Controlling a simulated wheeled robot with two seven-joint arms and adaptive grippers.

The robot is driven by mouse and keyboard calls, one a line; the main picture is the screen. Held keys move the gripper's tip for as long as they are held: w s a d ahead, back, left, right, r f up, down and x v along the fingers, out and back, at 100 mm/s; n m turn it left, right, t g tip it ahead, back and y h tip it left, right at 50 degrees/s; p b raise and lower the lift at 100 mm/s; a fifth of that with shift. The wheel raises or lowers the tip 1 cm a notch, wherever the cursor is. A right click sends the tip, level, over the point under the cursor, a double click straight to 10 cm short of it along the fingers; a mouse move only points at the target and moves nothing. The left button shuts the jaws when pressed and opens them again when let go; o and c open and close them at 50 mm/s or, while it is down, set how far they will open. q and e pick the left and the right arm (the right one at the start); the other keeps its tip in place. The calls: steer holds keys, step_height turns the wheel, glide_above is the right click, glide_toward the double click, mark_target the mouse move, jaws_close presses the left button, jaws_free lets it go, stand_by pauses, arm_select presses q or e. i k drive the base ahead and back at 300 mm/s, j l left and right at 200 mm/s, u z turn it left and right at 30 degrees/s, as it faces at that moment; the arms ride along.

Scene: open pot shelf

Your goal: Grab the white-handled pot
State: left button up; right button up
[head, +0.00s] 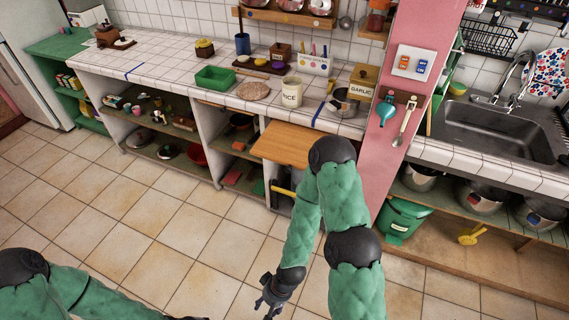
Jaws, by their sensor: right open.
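Several metal pots stand on the open shelf under the sink at the right: one pot (420,179) at the left, a middle pot (484,198) with a red mark, and a right pot (533,216) with a blue mark. I cannot make out which of them has a white handle. My right gripper (270,298) is open and empty, pointing down over the floor, well left of and apart from these pots.
A green bucket (403,220) and a yellow object (471,235) sit on the lower shelf (440,255). A pink post (393,120) divides the counters. A wooden board (281,146) juts out near my right arm. The tiled floor (170,220) is clear.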

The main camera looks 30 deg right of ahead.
mark_target(340, 106)
steer(key=i+z, duration=0.1)
steer(key=z, duration=1.3)
